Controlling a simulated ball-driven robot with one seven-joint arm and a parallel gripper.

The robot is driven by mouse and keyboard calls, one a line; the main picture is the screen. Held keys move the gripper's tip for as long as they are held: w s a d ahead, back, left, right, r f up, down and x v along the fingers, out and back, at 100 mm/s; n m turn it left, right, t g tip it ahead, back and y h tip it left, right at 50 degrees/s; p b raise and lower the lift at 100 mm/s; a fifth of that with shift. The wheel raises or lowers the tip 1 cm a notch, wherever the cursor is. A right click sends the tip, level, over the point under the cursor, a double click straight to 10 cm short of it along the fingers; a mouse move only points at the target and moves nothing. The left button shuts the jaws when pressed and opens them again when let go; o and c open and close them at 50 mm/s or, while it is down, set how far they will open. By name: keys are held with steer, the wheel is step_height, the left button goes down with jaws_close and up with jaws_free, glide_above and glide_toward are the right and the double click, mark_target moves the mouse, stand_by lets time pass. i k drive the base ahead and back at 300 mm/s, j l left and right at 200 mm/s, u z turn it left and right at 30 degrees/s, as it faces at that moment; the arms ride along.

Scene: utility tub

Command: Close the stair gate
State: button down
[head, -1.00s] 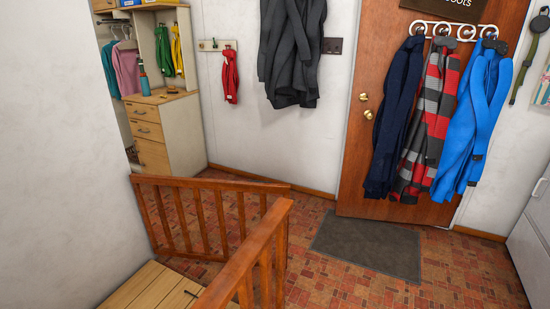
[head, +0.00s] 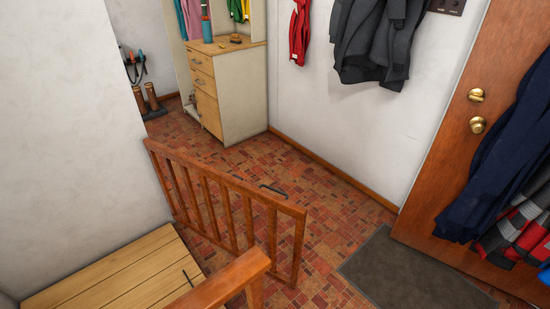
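The stair gate (head: 225,178) is a low reddish-brown wooden panel with upright bars, in the middle of the head view. Its left end is near the white wall's edge, and its right end post (head: 299,250) stands apart in the picture from the nearer wooden railing (head: 222,285). It looks swung out over the tiled floor, though the exact angle is hard to judge. A dark bar-shaped handle (head: 273,190) shows just beyond the top rail; I cannot tell whether it is fixed to the gate. My gripper is not in view.
Pale planks (head: 110,275) lie left of the railing, with a small dark rod (head: 188,278) over them. A grey mat (head: 405,275) lies before the brown door (head: 450,160). A drawer cabinet (head: 235,95) stands beyond the gate. Tiled floor between gate and back wall is clear.

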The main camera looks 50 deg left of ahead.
mark_target(274, 204)
steer(key=i+u, duration=0.25)
steer(key=i, duration=0.3)
steer(key=i+l+u, duration=0.1)
steer(key=i+u, duration=0.15)
steer(key=i, duration=0.3)
steer(key=i+l+u, duration=0.2)
steer(key=i, duration=0.35)
steer(key=i+j+u, duration=0.15)
steer(key=u, duration=0.2)
steer(key=i+j+u, duration=0.1)
steer(key=u, duration=0.3)
steer(key=i+u, duration=0.35)
steer(key=k+j, duration=0.15)
steer(key=j, duration=0.15)
